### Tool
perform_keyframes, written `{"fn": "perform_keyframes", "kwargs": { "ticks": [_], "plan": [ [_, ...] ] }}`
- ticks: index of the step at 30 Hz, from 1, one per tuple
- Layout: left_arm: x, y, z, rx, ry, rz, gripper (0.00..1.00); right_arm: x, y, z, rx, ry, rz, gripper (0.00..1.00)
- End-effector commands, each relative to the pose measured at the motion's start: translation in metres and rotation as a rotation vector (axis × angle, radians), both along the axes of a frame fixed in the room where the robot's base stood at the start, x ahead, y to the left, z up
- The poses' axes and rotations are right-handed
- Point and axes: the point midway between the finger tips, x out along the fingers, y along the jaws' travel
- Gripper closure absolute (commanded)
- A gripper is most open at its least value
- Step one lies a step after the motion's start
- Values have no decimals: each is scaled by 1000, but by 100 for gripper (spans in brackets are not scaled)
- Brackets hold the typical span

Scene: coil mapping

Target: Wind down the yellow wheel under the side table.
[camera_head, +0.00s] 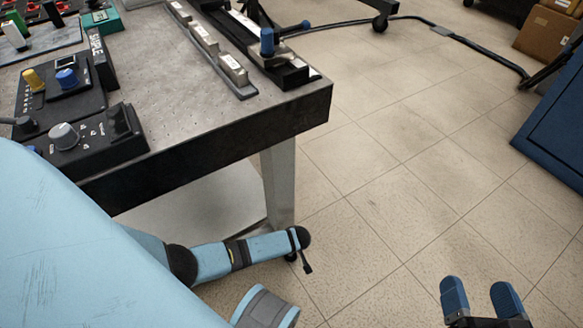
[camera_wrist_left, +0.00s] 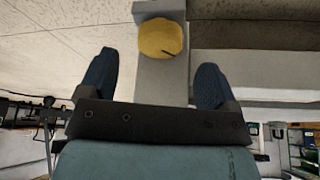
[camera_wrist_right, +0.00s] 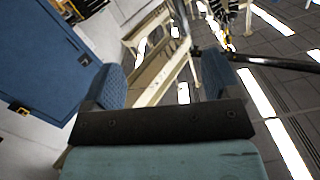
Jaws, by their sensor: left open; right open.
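The yellow wheel (camera_wrist_left: 160,38) shows in the left wrist view as a round disc with a small dark mark, against a pale grey upright part. My left gripper (camera_wrist_left: 156,64) is open. Its two blue fingers stand apart to the left and right of the wheel, which lies just ahead of the gap between them. The wheel is hidden in the head view. The table (camera_head: 300,118) has a grey top, a black edge and a pale leg. My right gripper (camera_head: 481,290) is open and empty over the floor.
The table top holds a control box (camera_head: 66,136) with knobs and a rail (camera_head: 205,42). A black cable (camera_head: 450,36) crosses the floor. A blue panel (camera_head: 560,125) and cardboard boxes (camera_head: 550,32) stand at right.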

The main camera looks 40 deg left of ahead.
Motion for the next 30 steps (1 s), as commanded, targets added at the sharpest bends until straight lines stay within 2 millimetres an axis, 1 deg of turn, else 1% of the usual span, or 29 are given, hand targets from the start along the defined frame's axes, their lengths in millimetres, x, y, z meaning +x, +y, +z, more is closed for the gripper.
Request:
{"fn": "perform_keyframes", "kwargs": {
  "ticks": [1,3,7,9,12,16,26,30],
  "plan": [
    [-4,-4,20,-2,-1,-1,16,0,-1,20,18,-22,-11,16],
    [-9,-9,35,-3,0,1,16,1,-2,35,39,-69,-26,16],
    [-15,-17,58,-2,1,0,16,0,-5,57,74,-138,-49,16],
    [-18,-20,68,-2,1,1,16,-1,-6,66,87,-168,-59,16],
    [-21,-24,77,-2,1,0,16,-1,-7,74,100,-197,-66,16],
    [-23,-26,83,1,1,0,16,-2,-7,79,110,-218,-72,16],
    [-23,-26,84,0,0,-1,16,-2,-7,79,112,-223,-73,16],
    [-22,-26,91,-15,-26,-53,16,-2,-7,80,112,-225,-74,16]
  ]
}}
